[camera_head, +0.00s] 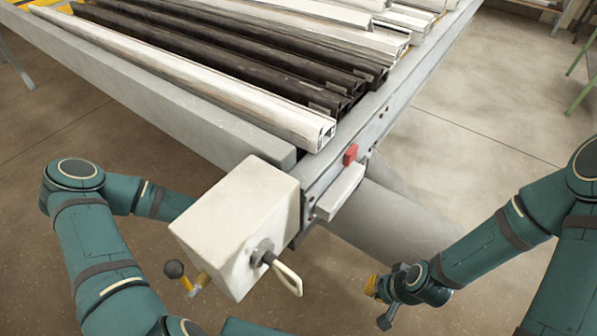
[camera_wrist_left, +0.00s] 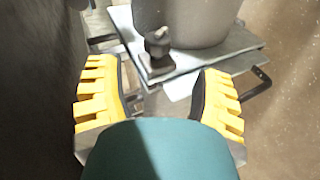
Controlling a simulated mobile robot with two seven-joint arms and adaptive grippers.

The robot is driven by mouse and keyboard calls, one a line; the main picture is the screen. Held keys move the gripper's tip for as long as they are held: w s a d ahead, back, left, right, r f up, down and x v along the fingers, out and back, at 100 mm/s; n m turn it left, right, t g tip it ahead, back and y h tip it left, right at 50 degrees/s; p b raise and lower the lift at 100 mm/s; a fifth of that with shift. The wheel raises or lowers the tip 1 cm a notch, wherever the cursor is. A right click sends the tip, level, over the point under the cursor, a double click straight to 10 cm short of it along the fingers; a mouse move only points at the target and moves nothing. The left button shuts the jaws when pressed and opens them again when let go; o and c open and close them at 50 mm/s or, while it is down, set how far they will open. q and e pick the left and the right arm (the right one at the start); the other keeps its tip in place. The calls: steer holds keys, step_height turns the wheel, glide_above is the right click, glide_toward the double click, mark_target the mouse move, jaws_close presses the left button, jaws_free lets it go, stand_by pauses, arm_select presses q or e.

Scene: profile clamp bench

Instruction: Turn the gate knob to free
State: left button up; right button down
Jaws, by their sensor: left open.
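A cream box (camera_head: 238,225) is fixed at the near corner of the bench. On its front is a grey hub with a dark shaft and a pale loop handle (camera_head: 287,277). I cannot tell which of these is the gate knob.
Pale and dark profiles (camera_head: 250,85) lie on the bench (camera_head: 190,118). A red block (camera_head: 350,154) and a grey bar (camera_head: 340,192) sit on its end face. The left wrist view shows a dark fitting (camera_wrist_left: 158,50) on a plate beside a grey cylinder. Floor between box and right gripper is clear.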

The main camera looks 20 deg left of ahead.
arm_select(q)
steer(key=shift+b+x, duration=0.9)
steer(key=shift+x, duration=3.1)
steer(key=shift+r, duration=0.2)
jaws_close()
